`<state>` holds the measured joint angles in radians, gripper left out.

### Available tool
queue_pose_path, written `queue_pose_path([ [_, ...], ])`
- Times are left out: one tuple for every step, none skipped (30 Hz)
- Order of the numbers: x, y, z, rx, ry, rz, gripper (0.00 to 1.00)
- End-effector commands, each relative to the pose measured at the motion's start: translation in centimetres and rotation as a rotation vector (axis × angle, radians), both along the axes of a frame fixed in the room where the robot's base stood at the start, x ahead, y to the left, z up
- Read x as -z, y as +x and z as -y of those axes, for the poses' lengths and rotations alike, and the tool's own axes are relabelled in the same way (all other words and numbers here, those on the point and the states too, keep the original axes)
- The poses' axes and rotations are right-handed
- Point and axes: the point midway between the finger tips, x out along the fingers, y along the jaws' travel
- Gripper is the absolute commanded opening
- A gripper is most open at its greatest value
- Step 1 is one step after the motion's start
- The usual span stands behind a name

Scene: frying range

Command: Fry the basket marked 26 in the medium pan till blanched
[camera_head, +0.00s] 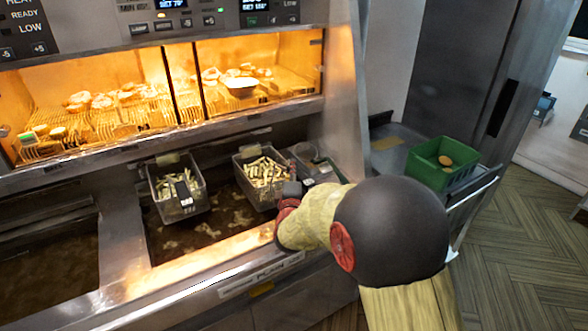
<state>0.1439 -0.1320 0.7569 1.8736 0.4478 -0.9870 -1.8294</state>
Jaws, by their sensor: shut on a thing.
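Two wire baskets of pale cut fries hang side by side at the fryer, a left basket (160,201) and a right basket (242,184). A dark handle shows on the front of the left one. My gripper (291,190) is at the front right of the right basket, shut, apparently on its handle, which my wrist mostly hides. An oil pan (215,222) with floating crumbs lies below the baskets. Another dark oil pan (45,265) is at the left. No number 26 can be read on either basket.
A lit warming shelf (150,139) with fried pieces is above the pans. Containers (318,170) stand close right of the right basket. A green crate (423,172) sits on a side surface at the right. A steel front ledge (190,277) borders the pans.

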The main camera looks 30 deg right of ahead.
Motion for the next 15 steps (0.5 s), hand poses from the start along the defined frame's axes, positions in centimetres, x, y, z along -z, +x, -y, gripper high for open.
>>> queue_pose_path([
  [0.8,0.0,0.0,0.000,-0.001,0.003,0.00],
  [1.1,0.1,0.0,0.000,-0.001,0.003,0.00],
  [1.6,0.1,0.0,0.000,0.000,0.004,0.00],
  [1.9,0.0,0.0,0.000,0.000,0.004,0.00],
  [2.3,0.1,0.0,0.000,0.000,0.004,0.00],
  [2.7,0.0,0.0,0.000,0.000,0.004,0.00],
  [3.0,0.0,0.0,0.000,0.000,0.004,0.00],
  [3.4,0.0,0.0,0.000,-0.001,0.005,0.00],
  [3.8,0.0,0.0,0.001,-0.001,0.005,0.00],
  [4.2,0.0,0.0,0.001,-0.001,0.005,0.00],
  [4.5,0.0,0.0,0.001,-0.001,0.005,0.00],
  [5.0,0.0,0.0,0.000,0.000,0.004,0.00],
  [5.4,0.0,0.0,0.000,0.000,0.004,0.00],
  [5.7,0.0,0.0,0.000,0.000,0.004,0.00],
  [6.2,0.0,0.0,0.001,-0.001,0.004,0.00],
])
